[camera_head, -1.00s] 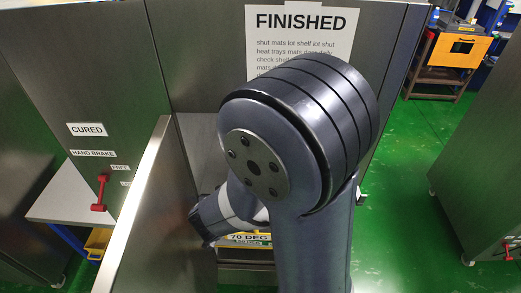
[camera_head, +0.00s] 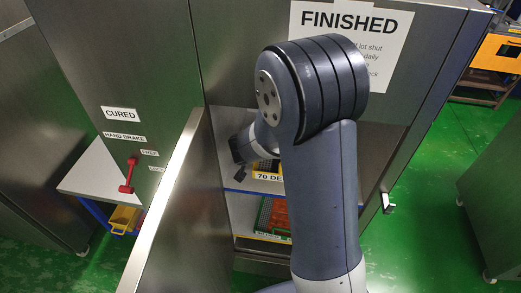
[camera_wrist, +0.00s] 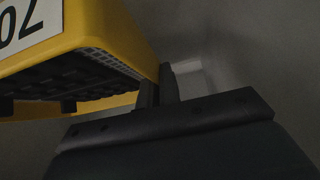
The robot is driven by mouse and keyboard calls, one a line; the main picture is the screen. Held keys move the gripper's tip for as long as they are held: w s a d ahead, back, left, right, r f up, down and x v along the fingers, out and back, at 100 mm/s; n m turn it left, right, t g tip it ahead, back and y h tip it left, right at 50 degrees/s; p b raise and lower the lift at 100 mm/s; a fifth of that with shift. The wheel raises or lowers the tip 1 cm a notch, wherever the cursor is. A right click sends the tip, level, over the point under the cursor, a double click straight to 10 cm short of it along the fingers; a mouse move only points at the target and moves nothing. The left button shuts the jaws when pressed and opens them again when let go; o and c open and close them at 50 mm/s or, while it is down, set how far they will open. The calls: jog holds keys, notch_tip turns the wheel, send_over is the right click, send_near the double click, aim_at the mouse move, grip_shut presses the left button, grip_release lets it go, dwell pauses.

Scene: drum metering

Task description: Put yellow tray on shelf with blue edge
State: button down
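In the wrist view a yellow tray (camera_wrist: 95,35) with a dark ribbed underside and a white label ending in "02" fills the upper left. My gripper (camera_wrist: 158,88) has its two dark fingers close together at the tray's right corner, which appears to lie between them. In the head view the dark end of my gripper (camera_head: 240,172) is inside the open cabinet, beside a patch of yellow above a "70 DEG" label (camera_head: 270,177). My arm hides much of the shelves (camera_head: 245,207).
Orange-red and green trays (camera_head: 272,215) stand on a lower shelf. The open cabinet door (camera_head: 165,215) stands left of my arm. A red hand-brake lever (camera_head: 128,175) is on the panel marked "CURED". A yellow bin (camera_head: 123,218) sits under a white side table (camera_head: 85,182). Green floor is clear at right.

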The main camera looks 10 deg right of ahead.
jog(key=w, duration=0.1)
jog(key=w+d, duration=0.1)
jog(key=w, duration=0.1)
jog(key=shift+w+d+r+p, duration=0.1)
jog(key=shift+w+d+p, duration=0.25)
jog(key=shift+w, duration=0.05)
notch_tip(320, 180, down, 6)
jog(key=b, duration=0.4)
jog(key=shift+f, duration=0.45)
jog(key=shift+w+f, duration=0.1)
jog(key=shift+w, duration=0.05)
jog(key=c, duration=2.1)
grip_release()
jog(key=shift+f, duration=0.25)
jog(key=o, duration=0.5)
jog(key=shift+c, duration=0.2)
jog(key=shift+r, duration=0.1)
